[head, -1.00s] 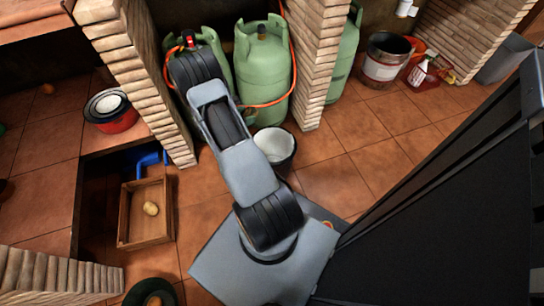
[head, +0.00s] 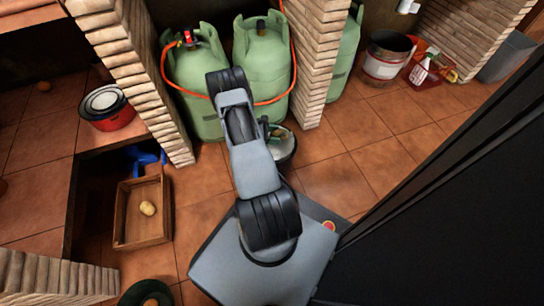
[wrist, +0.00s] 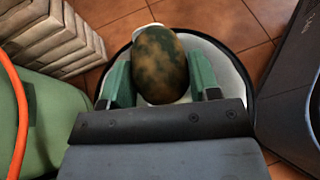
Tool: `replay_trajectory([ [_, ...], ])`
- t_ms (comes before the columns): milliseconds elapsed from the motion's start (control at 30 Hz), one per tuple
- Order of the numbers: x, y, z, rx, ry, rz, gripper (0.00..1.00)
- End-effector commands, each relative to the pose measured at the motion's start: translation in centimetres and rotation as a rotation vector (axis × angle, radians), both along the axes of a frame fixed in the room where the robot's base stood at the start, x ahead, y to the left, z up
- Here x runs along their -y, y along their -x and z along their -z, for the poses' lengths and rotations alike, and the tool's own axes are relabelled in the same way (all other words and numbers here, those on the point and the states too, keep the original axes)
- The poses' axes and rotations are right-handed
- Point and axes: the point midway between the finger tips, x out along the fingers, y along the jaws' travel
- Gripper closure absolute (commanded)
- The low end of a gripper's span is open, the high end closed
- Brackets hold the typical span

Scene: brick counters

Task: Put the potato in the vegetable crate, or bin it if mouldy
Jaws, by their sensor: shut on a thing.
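A dark green-brown potato with mottled, mouldy-looking patches (wrist: 160,62) sits between the green fingers of my gripper (wrist: 160,85), which is shut on it. In the wrist view it is over the white inside of a round bin (wrist: 233,84). In the head view my gripper (head: 270,130) is over the bin (head: 285,158), partly hidden behind my arm; the potato is hard to make out there. The wooden vegetable crate (head: 143,233) stands at the left on the floor with a clean tan potato (head: 148,208) in it.
Green gas bottles (head: 262,62) with an orange hose stand behind the bin, beside brick pillars (head: 317,60). A red pot (head: 107,108) is on the left counter. A paint bucket (head: 387,58) is at the back right. Floor right of the bin is clear.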

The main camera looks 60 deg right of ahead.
Motion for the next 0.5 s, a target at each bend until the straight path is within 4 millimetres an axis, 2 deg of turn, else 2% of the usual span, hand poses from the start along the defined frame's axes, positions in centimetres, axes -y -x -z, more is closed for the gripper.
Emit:
replay_trajectory([
  [33,0.0,0.0,1.0,0.0,0.0,-0.001,0.72],
  [200,0.0,-0.1,2.3,0.0,0.0,-0.001,0.72],
  [500,0.0,-0.1,2.5,0.0,0.001,-0.002,0.72],
])
